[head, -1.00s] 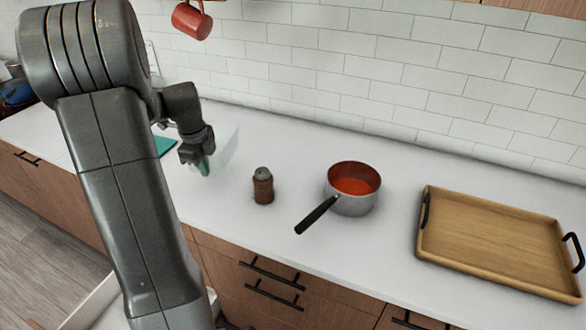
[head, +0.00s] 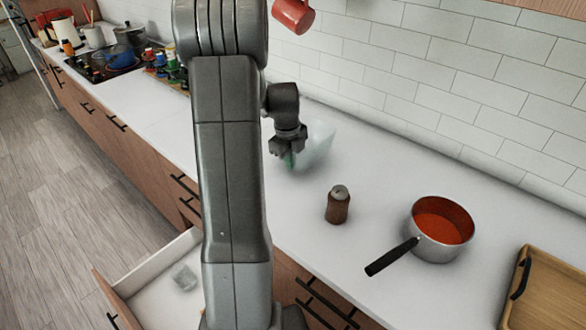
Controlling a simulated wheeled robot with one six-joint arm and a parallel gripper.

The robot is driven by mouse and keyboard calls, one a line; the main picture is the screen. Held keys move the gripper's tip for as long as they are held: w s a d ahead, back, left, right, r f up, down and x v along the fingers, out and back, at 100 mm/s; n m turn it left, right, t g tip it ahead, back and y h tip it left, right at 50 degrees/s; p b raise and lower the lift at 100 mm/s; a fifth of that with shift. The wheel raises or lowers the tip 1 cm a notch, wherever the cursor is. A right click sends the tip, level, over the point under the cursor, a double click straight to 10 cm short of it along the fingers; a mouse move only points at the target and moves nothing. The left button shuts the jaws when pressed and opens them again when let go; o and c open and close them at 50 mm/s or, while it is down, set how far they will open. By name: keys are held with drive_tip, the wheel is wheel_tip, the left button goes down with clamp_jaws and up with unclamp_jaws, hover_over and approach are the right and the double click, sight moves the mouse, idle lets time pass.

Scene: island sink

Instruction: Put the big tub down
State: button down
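The big tub (head: 318,146) is a pale, see-through container at the back of the counter, left of the brown shaker. It looks tilted and its outline is blurred. My gripper (head: 288,158) is at its left side and appears shut on its wall, with a bit of green showing at the fingertips. My arm hides part of the area to the left. I cannot tell whether the tub's base touches the counter.
A brown shaker (head: 337,206), a pot (head: 440,250) of red food and a wooden tray (head: 550,290) stand to the right. An open drawer (head: 150,262) holds a small clear container (head: 184,277). Spice bottles (head: 165,65) and a stove (head: 105,70) are far left. A red mug (head: 293,14) hangs above.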

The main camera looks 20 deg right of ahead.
sight(291, 177)
drive_tip(key=shift+f, duration=1.7)
drive_tip(key=shift+f, duration=0.15)
drive_tip(key=c, duration=1.7)
unclamp_jaws()
drive_tip(key=r, duration=0.8)
drive_tip(key=a+r, duration=0.1)
drive_tip(key=r, duration=0.3)
drive_tip(key=shift+s+r+b, duration=0.1)
drive_tip(key=shift+s+b, duration=0.25)
drive_tip(key=shift+b, duration=0.05)
